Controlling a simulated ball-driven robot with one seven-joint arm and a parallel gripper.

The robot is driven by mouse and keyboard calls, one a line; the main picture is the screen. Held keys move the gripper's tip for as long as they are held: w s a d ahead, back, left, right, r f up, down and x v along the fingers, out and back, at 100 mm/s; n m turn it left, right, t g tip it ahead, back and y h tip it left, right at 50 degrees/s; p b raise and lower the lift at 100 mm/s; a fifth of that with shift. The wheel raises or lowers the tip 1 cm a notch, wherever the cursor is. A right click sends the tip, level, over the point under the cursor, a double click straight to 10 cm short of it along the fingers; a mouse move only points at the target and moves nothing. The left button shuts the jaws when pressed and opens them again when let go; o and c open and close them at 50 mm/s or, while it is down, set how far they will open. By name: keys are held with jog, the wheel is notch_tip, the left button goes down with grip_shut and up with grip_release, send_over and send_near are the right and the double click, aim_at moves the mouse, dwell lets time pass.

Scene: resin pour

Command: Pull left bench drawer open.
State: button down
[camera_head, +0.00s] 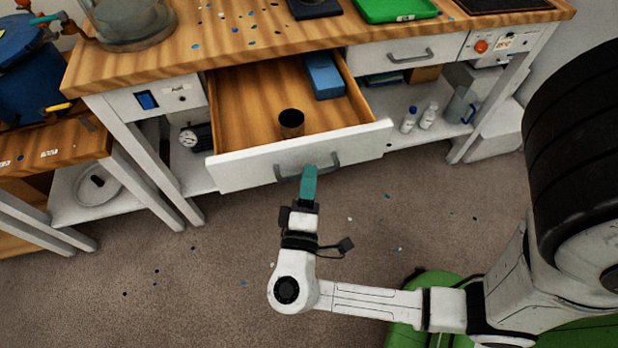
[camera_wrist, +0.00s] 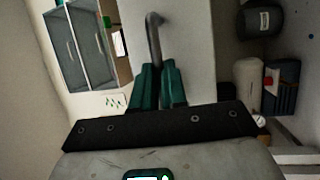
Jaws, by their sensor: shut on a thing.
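The left bench drawer (camera_head: 230,172) is pulled out from the bench in the head view. Its white front stands well clear of the bench frame, and its wooden inside shows. A dark cup (camera_head: 291,123) and a blue box (camera_head: 323,76) are in it. My gripper (camera_head: 309,172), with teal fingers, is at the grey bar handle (camera_head: 335,160) on the drawer front and shut on it. The wrist view shows the handle (camera_wrist: 153,38) running down between the two teal fingers (camera_wrist: 158,80). The exact contact is partly hidden by the fingers.
The wooden bench top (camera_head: 225,45) carries a green tray (camera_head: 395,8) and scattered chips. The right drawer (camera_head: 405,52) is shut. Small bottles (camera_head: 429,115) stand on the lower shelf. A side table (camera_head: 50,150) is at left. Carpet (camera_head: 200,270) before the drawer is mostly clear.

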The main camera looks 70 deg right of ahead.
jog(key=c, duration=1.2)
grip_release()
jog(key=shift+o, duration=0.2)
jog(key=b+v, duration=0.1)
jog(key=v, duration=0.9)
jog(key=shift+a, duration=0.4)
jog(key=shift+s, duration=0.15)
jog(key=s+d+f+m+g+y+p, duration=0.35)
jog(key=d+g+y+p, duration=0.25)
jog(key=d+y, duration=0.45)
jog(key=a+y, duration=0.1)
jog(key=y, duration=0.2)
jog(key=w+a+r+t+y+p, duration=0.1)
jog(key=a+y, duration=0.1)
jog(key=a+n+y+p, duration=0.1)
jog(key=a+y, duration=0.1)
jog(key=y, duration=0.1)
jog(key=shift+w+a+r+t+y, duration=0.1)
jog(key=shift+w+r+t+y, duration=0.15)
jog(key=shift+r+t+y, duration=0.15)
